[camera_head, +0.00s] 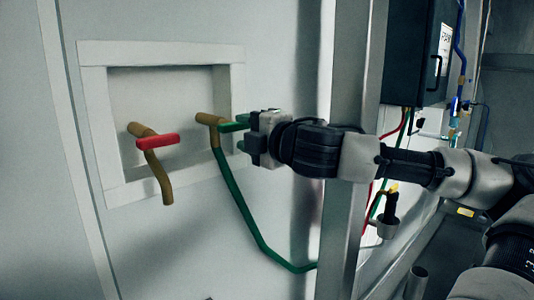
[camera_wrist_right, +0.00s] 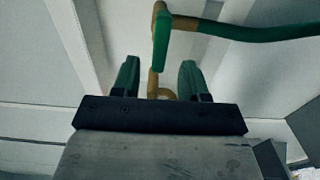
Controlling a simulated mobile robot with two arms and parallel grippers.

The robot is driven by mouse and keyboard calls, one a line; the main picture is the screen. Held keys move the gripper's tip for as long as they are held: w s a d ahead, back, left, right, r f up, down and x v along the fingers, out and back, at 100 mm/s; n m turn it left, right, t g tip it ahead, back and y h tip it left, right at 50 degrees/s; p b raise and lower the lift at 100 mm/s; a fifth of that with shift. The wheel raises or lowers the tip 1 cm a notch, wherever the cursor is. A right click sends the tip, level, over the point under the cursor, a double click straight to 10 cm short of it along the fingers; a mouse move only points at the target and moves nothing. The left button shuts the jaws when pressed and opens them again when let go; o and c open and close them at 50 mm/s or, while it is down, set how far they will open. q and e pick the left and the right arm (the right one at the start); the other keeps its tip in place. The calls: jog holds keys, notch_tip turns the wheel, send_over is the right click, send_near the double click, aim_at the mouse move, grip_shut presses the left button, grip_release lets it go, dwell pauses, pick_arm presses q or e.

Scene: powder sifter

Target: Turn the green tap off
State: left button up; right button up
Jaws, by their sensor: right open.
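The green tap has a brass body (camera_head: 210,119) and a green handle (camera_head: 231,127) sticking out to the right. In the right wrist view the green handle (camera_wrist_right: 162,40) shows just beyond the fingertips, in line with the gap between them. My right gripper (camera_head: 243,132) is open at the handle's right end. Its two green-padded fingers (camera_wrist_right: 158,72) are apart in the wrist view, with brass piping showing between them. I cannot tell whether a finger touches the handle. My left gripper is out of view.
A second tap with a red handle (camera_head: 158,141) is to the left in the same white-framed recess (camera_head: 88,125). A green hose (camera_head: 240,215) runs down from the green tap. A metal post (camera_head: 352,120) stands behind my right arm, with a dark cabinet (camera_head: 410,50) to the right.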

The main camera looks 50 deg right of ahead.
jog(key=s, duration=0.2)
jog(key=s+b, duration=0.2)
jog(key=s, duration=0.1)
jog(key=shift+s+a, duration=0.35)
